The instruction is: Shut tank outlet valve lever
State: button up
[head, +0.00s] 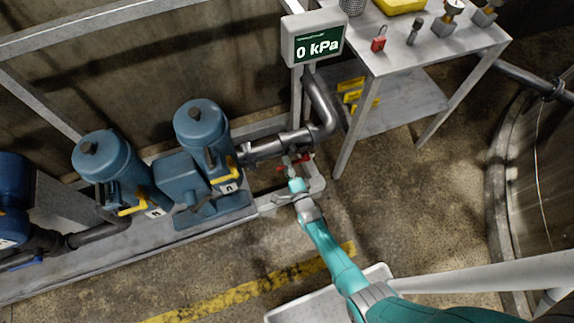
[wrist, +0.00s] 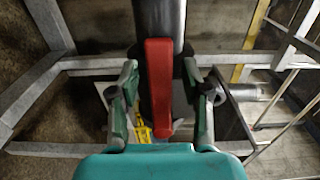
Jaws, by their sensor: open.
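A red valve lever (wrist: 159,88) lies lengthwise in the middle of the wrist view, in front of a dark grey pipe (wrist: 160,18). My gripper (wrist: 160,72) is open, with one finger on each side of the lever. Gaps show between the lever and both fingers. In the head view my gripper (head: 289,176) is low beside the pipe end, near the floor frame. Small red parts (head: 303,158) show just beyond it there; the gripper partly hides them. I cannot tell the lever's angle to the pipe from the head view.
Blue pumps (head: 203,125) with yellow levers (head: 228,178) stand left of my gripper. A display (head: 314,41) reads 0 kPa above the pipe. A metal table (head: 440,62) with a red padlock (head: 379,40) stands at upper right. Floor (head: 400,200) is clear right of my gripper.

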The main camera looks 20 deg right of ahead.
jog(key=shift+c, duration=0.3)
grip_shut()
jog(key=shift+r+m, duration=0.7)
jog(key=shift+m, duration=0.2)
jog(key=shift+d+r+m, duration=0.15)
jog(key=shift+r+m, duration=0.3)
jog(key=shift+m, duration=0.25)
jog(key=shift+d+r+m, duration=0.15)
jog(key=shift+r+m, duration=0.3)
jog(key=shift+m, duration=0.25)
jog(key=shift+o, duration=0.3)
grip_release()
